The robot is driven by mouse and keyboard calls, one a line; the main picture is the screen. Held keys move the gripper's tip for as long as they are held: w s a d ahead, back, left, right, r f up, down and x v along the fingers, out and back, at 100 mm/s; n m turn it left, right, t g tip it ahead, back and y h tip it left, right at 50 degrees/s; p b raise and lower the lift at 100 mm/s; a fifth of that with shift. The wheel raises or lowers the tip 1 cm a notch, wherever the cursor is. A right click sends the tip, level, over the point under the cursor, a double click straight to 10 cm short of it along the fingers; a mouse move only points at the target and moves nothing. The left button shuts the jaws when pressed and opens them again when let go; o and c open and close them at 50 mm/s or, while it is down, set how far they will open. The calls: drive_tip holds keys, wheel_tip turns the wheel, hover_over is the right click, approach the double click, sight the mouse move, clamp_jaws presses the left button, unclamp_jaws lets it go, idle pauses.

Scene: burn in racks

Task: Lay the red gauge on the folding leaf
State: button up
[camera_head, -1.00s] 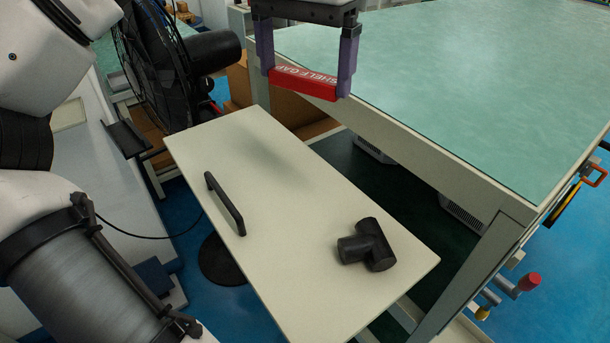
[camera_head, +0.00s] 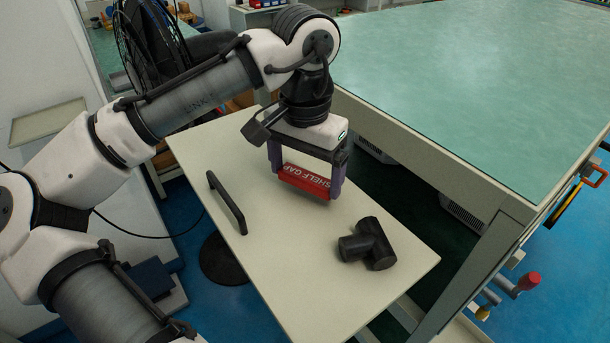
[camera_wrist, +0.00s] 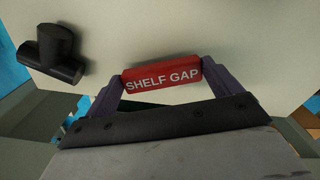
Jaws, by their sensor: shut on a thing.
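The red gauge (camera_head: 304,181) carries the white words "SHELF GAP". My gripper (camera_head: 306,178) is shut on it, one purple finger at each end. It also shows held between the fingers in the wrist view (camera_wrist: 162,76). The folding leaf (camera_head: 300,270) is the cream board on the left side of the bench. The gauge is over the leaf's middle to far part, behind the black pipe tee; whether it touches the surface I cannot tell.
A black pipe tee (camera_head: 369,244) lies on the leaf's near right part; it also shows in the wrist view (camera_wrist: 52,54). A black handle (camera_head: 226,203) stands at the leaf's left edge. The green-topped bench (camera_head: 470,80) borders the right. The leaf's near left part is clear.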

sight(305, 178)
drive_tip(key=shift+f, duration=0.95)
drive_tip(key=o, duration=0.7)
drive_tip(key=shift+f, duration=0.1)
wheel_tip(305, 178, up, 12)
drive_tip(key=shift+r+b, duration=0.15)
drive_tip(key=shift+b, duration=0.2)
